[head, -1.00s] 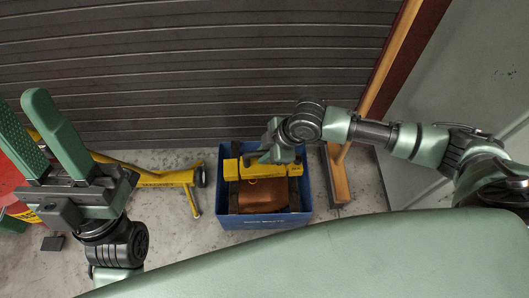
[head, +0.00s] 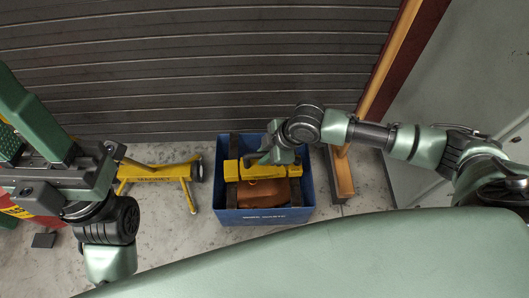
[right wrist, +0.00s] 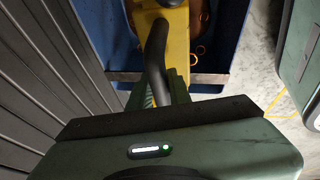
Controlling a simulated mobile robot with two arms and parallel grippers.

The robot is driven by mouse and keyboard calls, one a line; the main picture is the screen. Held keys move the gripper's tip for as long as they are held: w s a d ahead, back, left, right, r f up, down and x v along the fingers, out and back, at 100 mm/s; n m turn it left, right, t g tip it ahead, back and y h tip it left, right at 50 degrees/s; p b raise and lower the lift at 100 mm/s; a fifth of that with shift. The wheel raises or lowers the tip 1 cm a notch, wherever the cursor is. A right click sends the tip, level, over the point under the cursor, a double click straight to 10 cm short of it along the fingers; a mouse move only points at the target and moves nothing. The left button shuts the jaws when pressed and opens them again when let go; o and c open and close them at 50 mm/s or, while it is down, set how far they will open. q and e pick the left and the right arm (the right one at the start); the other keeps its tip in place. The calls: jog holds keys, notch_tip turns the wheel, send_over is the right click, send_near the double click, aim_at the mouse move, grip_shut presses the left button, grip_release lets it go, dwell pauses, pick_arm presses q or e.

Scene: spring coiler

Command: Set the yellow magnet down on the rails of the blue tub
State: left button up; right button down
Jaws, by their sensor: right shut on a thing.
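The yellow magnet (head: 236,171) is a bar lying crosswise over the blue tub (head: 220,216), within its walls. Two dark rails (head: 234,146) run front to back in the tub, and the magnet spans across them. I cannot tell whether it touches them. My right gripper (head: 262,158) is shut on the magnet's dark handle (right wrist: 157,50); the yellow body also shows in the right wrist view (right wrist: 179,45). A copper-brown piece (head: 262,194) is in the tub just in front of the magnet. My left gripper (head: 22,125) is open and empty, far left.
A yellow stand (head: 158,173) with a dark wheel is left of the tub. A wooden post (head: 344,178) stands close on the right. A grey slatted wall (head: 180,70) rises behind. Thin copper rings (right wrist: 200,50) show beside the magnet in the right wrist view.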

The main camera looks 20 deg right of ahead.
jog(key=shift+f, duration=0.25)
dwell(0.8)
jog(key=shift+f, duration=0.25)
dwell(0.4)
